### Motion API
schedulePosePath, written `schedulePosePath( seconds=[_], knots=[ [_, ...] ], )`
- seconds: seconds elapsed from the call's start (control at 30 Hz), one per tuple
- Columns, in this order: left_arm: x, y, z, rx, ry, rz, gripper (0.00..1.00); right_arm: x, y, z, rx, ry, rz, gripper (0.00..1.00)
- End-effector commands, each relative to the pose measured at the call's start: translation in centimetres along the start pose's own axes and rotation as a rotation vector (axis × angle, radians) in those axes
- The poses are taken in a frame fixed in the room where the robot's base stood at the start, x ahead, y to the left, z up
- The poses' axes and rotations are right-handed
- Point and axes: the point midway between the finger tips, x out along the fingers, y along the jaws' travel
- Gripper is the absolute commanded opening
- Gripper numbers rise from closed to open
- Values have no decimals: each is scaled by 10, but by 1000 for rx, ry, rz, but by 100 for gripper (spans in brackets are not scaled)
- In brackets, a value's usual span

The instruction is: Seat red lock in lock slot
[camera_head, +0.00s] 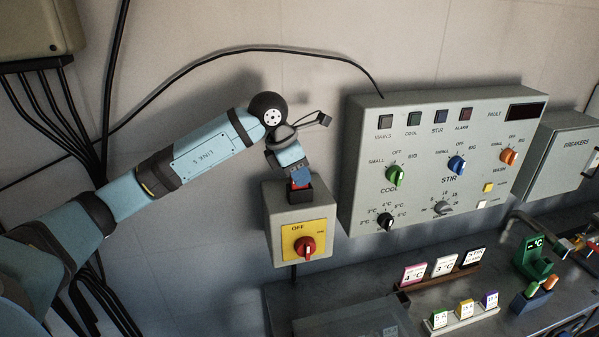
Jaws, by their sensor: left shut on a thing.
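My left gripper (297,179) points down over the grey switch box on the wall. It is shut on the red lock (301,184), of which only a small red part shows between the fingers. The lock slot (300,194) is a dark holder on top of the switch box (274,215). The lock is at the slot's mouth; I cannot tell how deep it sits. A red rotary switch (305,247) is on the box's yellow plate below. My right gripper is out of view.
A large control panel (430,130) with knobs stands close to the right of the switch box. Below it, a bench holds card racks (465,318) and small coloured items. A breaker box (560,160) is at the far right.

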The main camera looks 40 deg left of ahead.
Motion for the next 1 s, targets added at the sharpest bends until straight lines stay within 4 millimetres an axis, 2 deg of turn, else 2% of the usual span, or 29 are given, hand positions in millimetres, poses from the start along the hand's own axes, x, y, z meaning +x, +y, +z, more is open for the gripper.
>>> schedulePosePath(
  seconds=[0.13, 0.17, 0.2, 0.27, 0.53, 0.67, 0.77, 1.0],
  knots=[
    [4, 0, -2, 0, 0, 0, 0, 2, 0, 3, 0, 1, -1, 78],
    [3, 0, -1, 0, 0, 0, 26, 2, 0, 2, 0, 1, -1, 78],
    [2, 0, -1, 0, 0, 0, 35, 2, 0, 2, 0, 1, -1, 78],
    [3, 0, -1, 0, 1, 0, 46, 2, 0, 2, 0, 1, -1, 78],
    [2, 0, 0, 0, 0, 0, 46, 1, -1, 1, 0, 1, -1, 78],
    [-7, 1, 0, 0, -1, 2, 46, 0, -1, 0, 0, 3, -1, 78],
    [-23, 1, 0, -1, -2, 3, 46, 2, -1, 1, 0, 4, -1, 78],
    [-76, 1, 0, -1, -3, 4, 46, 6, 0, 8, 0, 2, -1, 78]
  ],
)
